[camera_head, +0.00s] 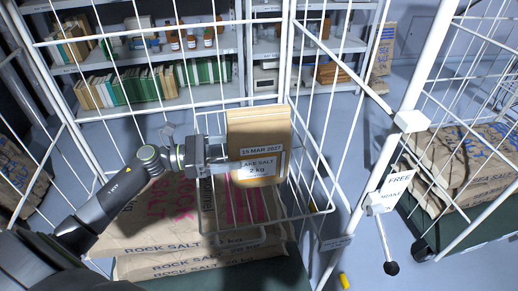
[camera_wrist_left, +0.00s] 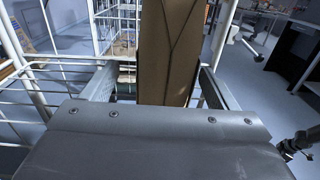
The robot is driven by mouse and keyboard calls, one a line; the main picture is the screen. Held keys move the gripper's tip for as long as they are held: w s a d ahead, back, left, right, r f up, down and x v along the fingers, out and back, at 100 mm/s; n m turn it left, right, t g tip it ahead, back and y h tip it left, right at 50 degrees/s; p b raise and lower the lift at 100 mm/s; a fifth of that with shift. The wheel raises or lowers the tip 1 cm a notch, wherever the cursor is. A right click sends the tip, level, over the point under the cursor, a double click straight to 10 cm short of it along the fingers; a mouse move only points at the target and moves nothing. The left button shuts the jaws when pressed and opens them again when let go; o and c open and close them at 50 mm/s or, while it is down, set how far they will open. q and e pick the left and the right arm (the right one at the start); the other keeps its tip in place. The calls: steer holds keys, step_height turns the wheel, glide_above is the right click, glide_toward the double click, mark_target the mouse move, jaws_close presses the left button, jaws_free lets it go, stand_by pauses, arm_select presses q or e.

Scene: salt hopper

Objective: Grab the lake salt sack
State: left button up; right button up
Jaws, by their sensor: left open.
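The lake salt sack (camera_head: 258,130) is a small tan pack with labels reading "15 MAR 2027" and "LAKE SALT 2 kg". It stands upright in a white wire basket (camera_head: 270,219) hung in the cage. My left gripper (camera_head: 226,158) is at its left side. In the left wrist view the brown sack (camera_wrist_left: 168,45) rises between the two spread fingers of my left gripper (camera_wrist_left: 158,88). The jaws are open; whether a finger touches the sack I cannot tell. My right gripper is not in view.
White cage bars surround the basket. Large rock salt sacks (camera_head: 150,240) lie below it, and sea salt sacks (camera_head: 465,165) lie in a cage at right. Shelves (camera_head: 160,104) with books and jars stand behind. A latch with a black knob (camera_head: 391,268) hangs at right.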

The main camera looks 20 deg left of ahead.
mark_target(250, 151)
arm_select(q)
steer(key=shift+w+d, duration=0.15)
steer(key=shift+d, duration=0.15)
steer(key=p+x, duration=0.1)
steer(key=x, duration=0.1)
steer(key=p+x, duration=0.1)
steer(key=shift+d+f, duration=0.15)
steer(key=shift+d, duration=0.35)
steer(key=shift+w+d+f, duration=0.15)
steer(key=shift+w+d, duration=0.15)
steer(key=shift+d, duration=0.1)
jaws_close()
steer(key=shift+r, duration=0.3)
steer(key=shift+w, duration=0.1)
